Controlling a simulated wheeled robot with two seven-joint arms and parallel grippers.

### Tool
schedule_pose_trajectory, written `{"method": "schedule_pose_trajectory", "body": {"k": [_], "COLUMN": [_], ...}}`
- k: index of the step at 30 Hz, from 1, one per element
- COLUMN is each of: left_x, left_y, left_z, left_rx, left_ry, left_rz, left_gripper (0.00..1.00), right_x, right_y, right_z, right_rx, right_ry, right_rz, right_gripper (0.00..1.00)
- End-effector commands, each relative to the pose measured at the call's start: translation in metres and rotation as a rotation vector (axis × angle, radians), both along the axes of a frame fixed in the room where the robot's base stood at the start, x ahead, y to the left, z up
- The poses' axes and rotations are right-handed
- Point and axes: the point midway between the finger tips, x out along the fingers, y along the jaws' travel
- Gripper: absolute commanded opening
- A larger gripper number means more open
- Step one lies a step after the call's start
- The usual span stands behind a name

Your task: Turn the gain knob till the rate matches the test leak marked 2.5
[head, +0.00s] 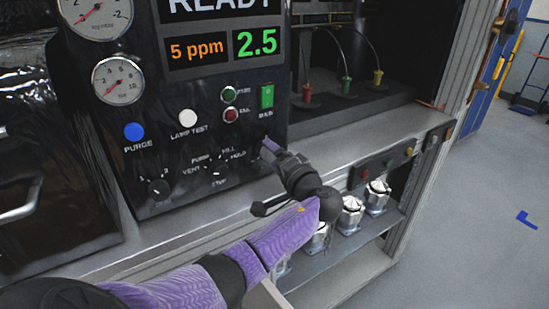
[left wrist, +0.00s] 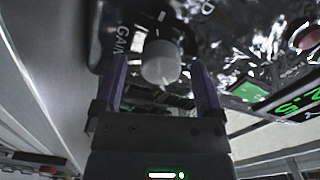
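The black panel (head: 200,130) has a display reading READY, "5 ppm" in orange and a green rate readout of 2.5 (head: 256,42). My left gripper (head: 268,148) is at the panel's lower right and hides the gain knob in the head view. In the left wrist view, the grey gain knob (left wrist: 160,65) with a GAIN label lies between the two purple fingers. The fingers are apart, with a gap on each side of the knob. My right gripper is not in view.
Other panel controls are near: a left knob (head: 158,190), a mode knob (head: 217,168), a blue purge button (head: 134,131) and a green main switch (head: 267,96). A grey ledge (head: 330,155) runs below the panel. Machined housings (head: 349,215) stand on the shelf under it.

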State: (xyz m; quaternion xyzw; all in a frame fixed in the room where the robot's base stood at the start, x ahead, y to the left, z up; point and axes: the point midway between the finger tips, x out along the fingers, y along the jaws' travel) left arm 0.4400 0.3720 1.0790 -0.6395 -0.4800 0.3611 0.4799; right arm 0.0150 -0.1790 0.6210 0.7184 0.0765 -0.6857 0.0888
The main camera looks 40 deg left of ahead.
Motion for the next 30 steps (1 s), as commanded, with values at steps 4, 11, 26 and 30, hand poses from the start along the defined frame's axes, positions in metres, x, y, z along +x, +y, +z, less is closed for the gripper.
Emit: {"method": "schedule_pose_trajectory", "body": {"k": [4, 11, 26, 30], "left_x": [0.0, -0.01, -0.028, -0.028], "left_y": [0.0, -0.038, -0.096, -0.096], "left_z": [0.0, 0.001, 0.0, 0.0], "left_rx": [0.001, -0.003, 0.0, 0.0], "left_ry": [0.0, 0.0, 0.0, 0.0], "left_rz": [0.0, -0.005, 0.0, 0.0], "left_gripper": [0.89, 0.89, 0.89, 0.89], "right_x": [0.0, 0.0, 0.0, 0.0], "right_y": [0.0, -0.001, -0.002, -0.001], "right_z": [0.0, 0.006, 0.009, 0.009], "right_rx": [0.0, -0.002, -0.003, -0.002], "right_ry": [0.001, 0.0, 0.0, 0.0], "right_rz": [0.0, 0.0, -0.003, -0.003], "right_gripper": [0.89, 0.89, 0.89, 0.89]}}
